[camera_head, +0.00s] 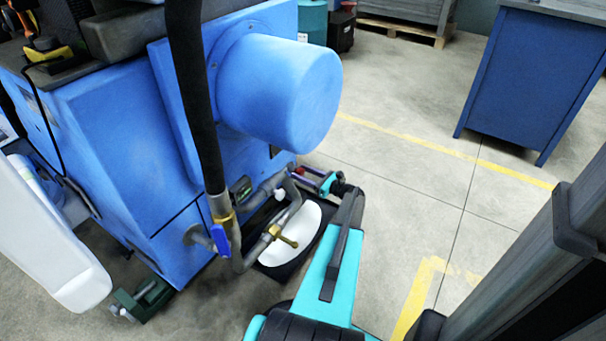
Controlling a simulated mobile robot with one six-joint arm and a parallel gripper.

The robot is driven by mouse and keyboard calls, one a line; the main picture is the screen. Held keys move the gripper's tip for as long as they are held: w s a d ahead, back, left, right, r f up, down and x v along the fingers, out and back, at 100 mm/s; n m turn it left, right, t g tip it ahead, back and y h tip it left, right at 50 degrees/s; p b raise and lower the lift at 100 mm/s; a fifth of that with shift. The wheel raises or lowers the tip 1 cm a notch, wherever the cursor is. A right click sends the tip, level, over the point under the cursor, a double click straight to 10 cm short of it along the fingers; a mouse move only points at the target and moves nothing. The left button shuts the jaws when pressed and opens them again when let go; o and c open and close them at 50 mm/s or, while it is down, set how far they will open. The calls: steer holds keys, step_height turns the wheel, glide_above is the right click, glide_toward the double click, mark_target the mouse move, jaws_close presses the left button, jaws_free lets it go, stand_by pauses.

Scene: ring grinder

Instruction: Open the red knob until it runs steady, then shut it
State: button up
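My teal arm reaches up from the bottom centre, and my gripper (318,180) is at its far end, beside the pipework of the blue machine. A small red-purple part (301,171) shows right at the gripper's tip. It may be the red knob, but it is too small and too covered to be sure. I cannot tell whether the fingers touch it or are shut on it. A grey pipe (264,192) runs from the machine close to the gripper and bends down to a brass valve (279,235).
The blue machine (130,140) fills the left. A black hose (193,90) hangs before it, above a blue lever (221,240). A white basin (302,222) lies below the pipes. A blue cabinet (525,75) stands upper right. Floor between is clear.

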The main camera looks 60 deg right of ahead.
steer(key=c, duration=0.7)
steer(key=shift+d, duration=0.3)
steer(key=shift+c, duration=0.8)
steer(key=shift+a, duration=0.25)
